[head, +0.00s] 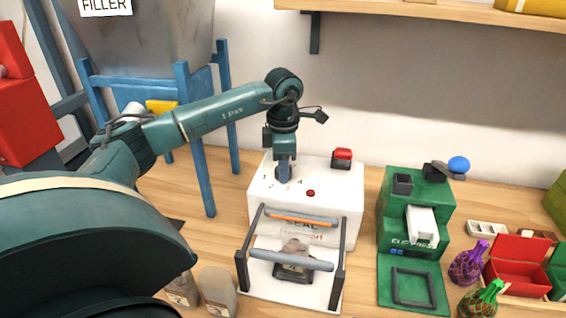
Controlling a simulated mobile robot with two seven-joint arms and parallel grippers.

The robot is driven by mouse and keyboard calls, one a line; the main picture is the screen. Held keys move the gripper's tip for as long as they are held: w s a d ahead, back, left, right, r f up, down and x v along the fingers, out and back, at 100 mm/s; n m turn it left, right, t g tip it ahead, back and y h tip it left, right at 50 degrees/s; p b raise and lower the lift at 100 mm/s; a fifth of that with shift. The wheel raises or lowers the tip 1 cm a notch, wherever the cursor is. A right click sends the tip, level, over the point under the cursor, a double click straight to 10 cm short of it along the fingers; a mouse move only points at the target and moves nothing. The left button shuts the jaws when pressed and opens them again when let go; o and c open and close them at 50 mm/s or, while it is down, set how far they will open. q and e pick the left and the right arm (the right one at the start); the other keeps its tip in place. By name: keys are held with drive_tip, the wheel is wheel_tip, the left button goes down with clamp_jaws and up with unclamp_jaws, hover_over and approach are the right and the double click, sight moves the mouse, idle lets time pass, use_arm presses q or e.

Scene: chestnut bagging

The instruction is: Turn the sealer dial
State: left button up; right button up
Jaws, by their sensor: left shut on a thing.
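The white sealer (345,190) stands on the wooden table in the middle of the head view. Its top has a red button (311,193) and a red-topped block (342,158) at the back right. My left arm reaches in from the left, and my left gripper (284,178) points down on the left part of the sealer's top. It is shut on the sealer dial, which is mostly hidden by the gripper. In front, the sealer's dark frame and grey bar (291,260) stand over a small dark bag (294,265). My right gripper is not in view.
A green machine (415,205) stands right of the sealer. Purple and green net bags (468,263) and a red box (517,265) are at the far right. Jars (217,290) stand at the front left. The blue-legged filler (145,45) is behind left; a shelf (430,12) hangs above.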

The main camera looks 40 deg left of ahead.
use_arm(q)
drive_tip(key=n+p, duration=0.1)
drive_tip(key=n, duration=0.5)
drive_tip(key=shift+n, duration=0.3)
idle(0.4)
drive_tip(key=o, duration=1)
drive_tip(key=shift+r, duration=0.1)
drive_tip(key=r, duration=1.3)
drive_tip(key=shift+d+p, duration=0.2)
drive_tip(key=shift+p, duration=0.1)
